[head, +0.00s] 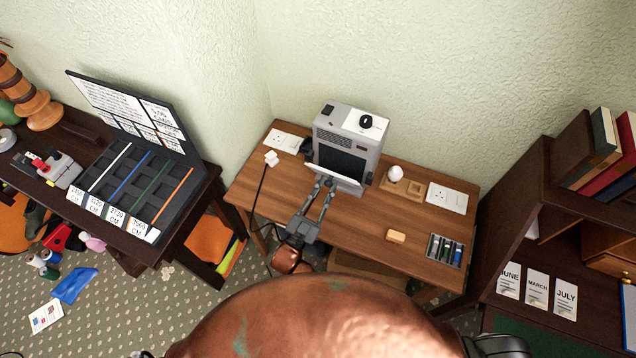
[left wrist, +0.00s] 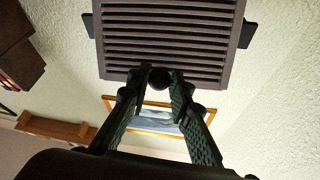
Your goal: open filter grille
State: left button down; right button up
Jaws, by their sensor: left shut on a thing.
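The grey appliance (head: 372,150) stands against the wall on the brown desk. Its front shows a dark opening, and the filter grille (head: 323,178) is tilted outward at the lower front, its pale edge and inner side towards the head camera. In the left wrist view the grille (left wrist: 168,40) is a dark slatted panel with a round dark knob (left wrist: 160,79) at its near edge. My left gripper (head: 325,184) is shut on the knob; its fingers also show in the left wrist view (left wrist: 158,84).
A dark shelf unit (head: 512,235) stands right, a cluttered table (head: 185,205) left. Desk space around my arm is mostly clear.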

pick_arm(q)
jog(key=shift+s+a+f, duration=0.25)
jog(key=shift+s+f, duration=0.2)
jog(key=shift+f, duration=0.3)
jog(key=shift+s+a+f, duration=0.2)
jog(key=shift+s+f, duration=0.2)
jog(key=shift+f, duration=0.35)
jog(key=c, duration=1.7)
grip_release()
jog(key=shift+d+r, duration=0.1)
jog(key=shift+r, duration=0.05)
jog(key=shift+c, duration=0.2)
jog(key=shift+r, duration=0.1)
jog(key=v, duration=1.2)
jog(key=shift+w, duration=0.15)
